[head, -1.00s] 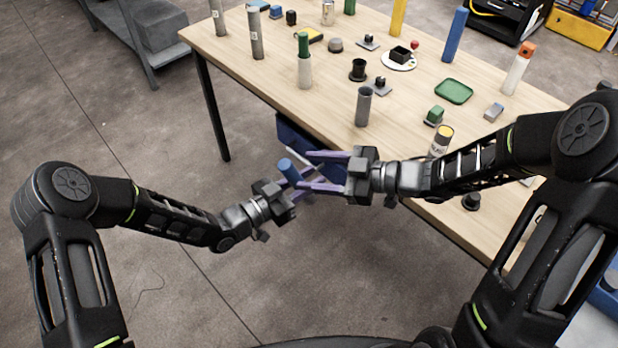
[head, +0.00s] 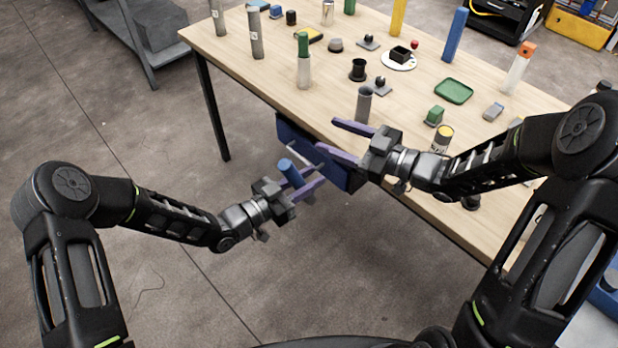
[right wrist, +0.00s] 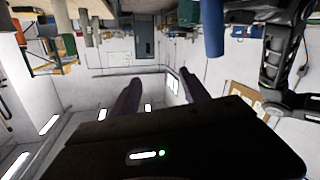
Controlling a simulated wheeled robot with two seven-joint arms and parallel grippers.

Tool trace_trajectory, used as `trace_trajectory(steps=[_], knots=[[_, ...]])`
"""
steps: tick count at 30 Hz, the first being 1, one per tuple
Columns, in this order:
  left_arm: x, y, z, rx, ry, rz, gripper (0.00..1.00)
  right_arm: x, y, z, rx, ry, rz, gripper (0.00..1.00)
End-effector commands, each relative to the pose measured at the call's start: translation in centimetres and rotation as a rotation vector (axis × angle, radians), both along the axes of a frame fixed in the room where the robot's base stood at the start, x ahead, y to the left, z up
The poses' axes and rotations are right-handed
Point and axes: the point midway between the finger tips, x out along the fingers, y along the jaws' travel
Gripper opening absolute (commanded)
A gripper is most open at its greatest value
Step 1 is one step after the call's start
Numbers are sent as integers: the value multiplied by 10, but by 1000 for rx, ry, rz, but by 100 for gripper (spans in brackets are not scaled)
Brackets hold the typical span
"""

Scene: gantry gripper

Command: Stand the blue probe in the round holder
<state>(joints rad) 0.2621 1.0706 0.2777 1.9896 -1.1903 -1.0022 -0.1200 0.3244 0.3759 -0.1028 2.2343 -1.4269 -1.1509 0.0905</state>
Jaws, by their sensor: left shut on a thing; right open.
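The blue probe (head: 290,172) is a short blue cylinder, tilted, held clear of the table in front of its near edge. My left gripper (head: 308,180) is shut on it; the fingers hide its lower part. My right gripper (head: 328,137) is open and empty, up and to the right of the probe, near the table edge. Its spread fingers also show in the right wrist view (right wrist: 160,88). A grey upright open tube (head: 363,103) and a black round stand (head: 358,70) are on the table; I cannot tell which is the round holder.
The wooden table (head: 300,112) carries several things: a green tray (head: 454,91), a white plate (head: 386,62), a green block (head: 434,116) and a can (head: 442,138) near my right arm. A dark blue bin (head: 292,139) hangs under the near edge. The floor in front is clear.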

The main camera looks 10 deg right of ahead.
Motion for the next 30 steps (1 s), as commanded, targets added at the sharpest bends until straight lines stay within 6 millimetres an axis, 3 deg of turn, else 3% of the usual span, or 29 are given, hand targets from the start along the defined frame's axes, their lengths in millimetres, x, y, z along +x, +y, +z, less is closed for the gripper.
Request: trace_trajectory(steps=[2,3,7,11,17,21,25,30], knots=[[0,0,1,0,-1,0,0,29,-21,8,59,-38,-124,54],[0,0,0,-1,0,0,0,32,-15,-21,86,63,-171,54],[0,0,1,-1,0,0,0,37,-14,-97,155,333,-348,54],[0,0,1,-1,0,0,0,20,-11,-173,195,595,-505,54],[0,0,1,-1,0,0,0,-49,14,-265,129,949,-634,54],[0,0,1,0,-1,0,0,-115,33,-311,61,1190,-693,54],[0,0,1,0,-1,0,0,-177,48,-338,-2,1390,-726,54],[0,0,1,0,-1,0,0,-237,66,-348,-64,1570,-711,54]])
